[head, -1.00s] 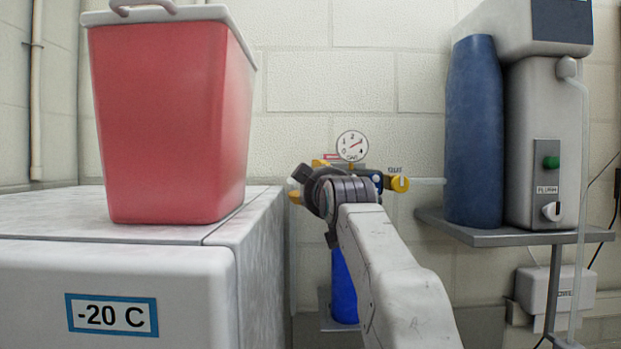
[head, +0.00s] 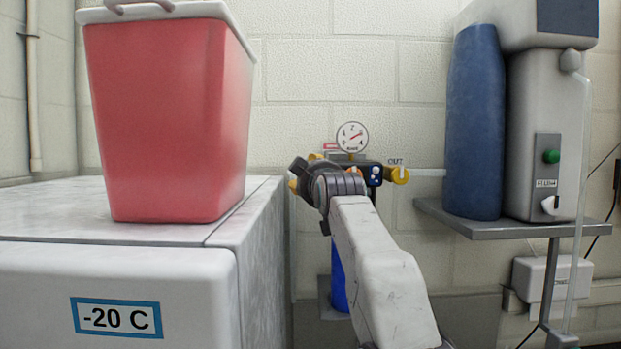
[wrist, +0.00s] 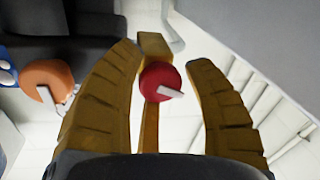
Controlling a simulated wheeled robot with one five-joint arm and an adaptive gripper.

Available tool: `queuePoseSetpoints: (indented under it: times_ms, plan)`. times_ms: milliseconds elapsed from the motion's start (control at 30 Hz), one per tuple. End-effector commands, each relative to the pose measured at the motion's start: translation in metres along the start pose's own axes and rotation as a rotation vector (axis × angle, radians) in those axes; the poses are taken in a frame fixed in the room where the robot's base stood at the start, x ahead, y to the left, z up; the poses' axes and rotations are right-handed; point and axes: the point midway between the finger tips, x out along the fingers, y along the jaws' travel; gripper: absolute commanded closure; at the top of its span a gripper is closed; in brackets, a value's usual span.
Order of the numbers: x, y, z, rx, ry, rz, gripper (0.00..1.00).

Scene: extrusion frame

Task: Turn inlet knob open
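In the wrist view, a round red knob (wrist: 158,76) with a white pointer sits between my fingers, in front of a yellow part. The pointer slants to the lower right. My gripper (wrist: 165,56) is open, with one yellow finger on each side of the knob and visible gaps. An orange knob (wrist: 47,78) with a white pointer is outside the left finger. In the head view, my gripper (head: 300,177) is at the left end of the wall fitting and hides that end.
A round gauge (head: 352,137) stands above the fitting, and a blue cylinder (head: 339,284) hangs below. A white -20 C freezer (head: 150,262) with a red bin (head: 168,120) stands close on the left. A shelf (head: 480,226) with a machine is on the right.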

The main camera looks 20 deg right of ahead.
Motion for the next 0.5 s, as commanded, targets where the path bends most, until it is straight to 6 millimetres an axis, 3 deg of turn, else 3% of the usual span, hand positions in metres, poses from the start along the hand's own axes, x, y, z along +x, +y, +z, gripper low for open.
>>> queuePoseSetpoints:
  times_ms: [433, 500]
  plan:
    - [0.0002, -0.0004, 0.0008, 0.0, -0.002, -0.001, 0.94]
    - [0.0003, -0.0004, 0.001, -0.002, -0.003, -0.001, 0.96]
